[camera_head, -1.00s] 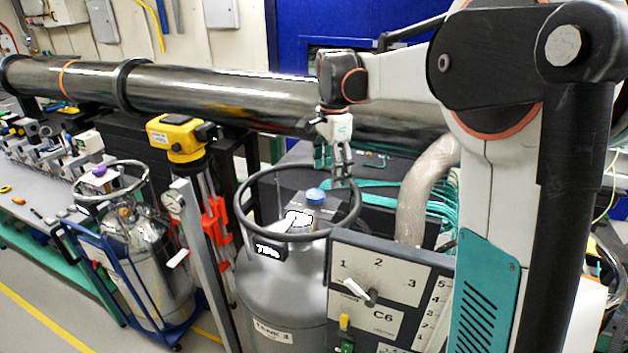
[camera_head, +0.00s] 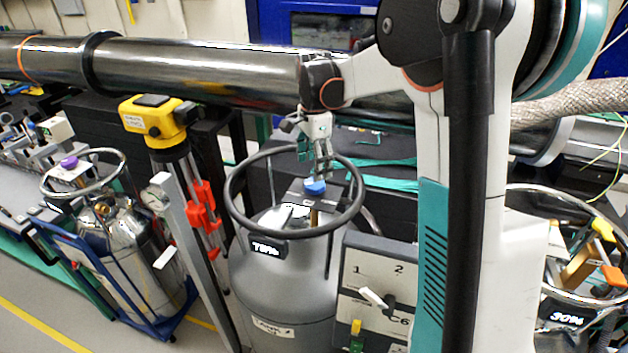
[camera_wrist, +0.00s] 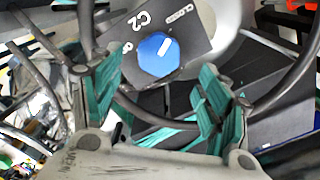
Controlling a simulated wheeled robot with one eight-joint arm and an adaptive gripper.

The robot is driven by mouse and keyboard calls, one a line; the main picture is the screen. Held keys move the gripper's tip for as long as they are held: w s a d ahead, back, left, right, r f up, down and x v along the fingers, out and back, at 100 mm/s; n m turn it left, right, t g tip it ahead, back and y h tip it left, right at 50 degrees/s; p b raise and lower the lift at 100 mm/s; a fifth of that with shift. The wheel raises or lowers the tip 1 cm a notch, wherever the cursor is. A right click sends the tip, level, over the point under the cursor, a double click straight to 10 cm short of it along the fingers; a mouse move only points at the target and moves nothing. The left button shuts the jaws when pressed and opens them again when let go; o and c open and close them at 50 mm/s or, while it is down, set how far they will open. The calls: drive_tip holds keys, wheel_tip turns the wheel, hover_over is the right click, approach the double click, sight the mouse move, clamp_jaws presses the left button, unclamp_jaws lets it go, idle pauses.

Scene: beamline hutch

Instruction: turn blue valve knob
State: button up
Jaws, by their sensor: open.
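The blue valve knob (camera_head: 315,187) sits on a dark panel on top of the grey tank (camera_head: 285,290), inside its black ring handle. In the wrist view the blue knob (camera_wrist: 158,54) carries a white pointer mark aimed to the upper right, toward the word "CLOSED" on the panel marked "C2" (camera_wrist: 190,35). My gripper (camera_head: 322,172) hangs just above the knob, pointing down. In the wrist view its teal fingers (camera_wrist: 158,92) are spread apart with nothing between them. The knob lies beyond the fingertips, near the gap between them. I cannot tell whether a fingertip touches it.
A switch panel (camera_head: 375,255) stands in front right of the tank. A yellow instrument on a tripod (camera_head: 158,117) and a smaller tank with a purple knob (camera_head: 68,162) are left. A long dark pipe (camera_head: 200,80) runs behind.

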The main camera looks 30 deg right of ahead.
sight(315, 186)
drive_tip(key=shift+s+f, duration=0.1)
drive_tip(key=shift+f, duration=2.7)
drive_tip(key=shift+c, duration=0.2)
drive_tip(key=c, duration=1)
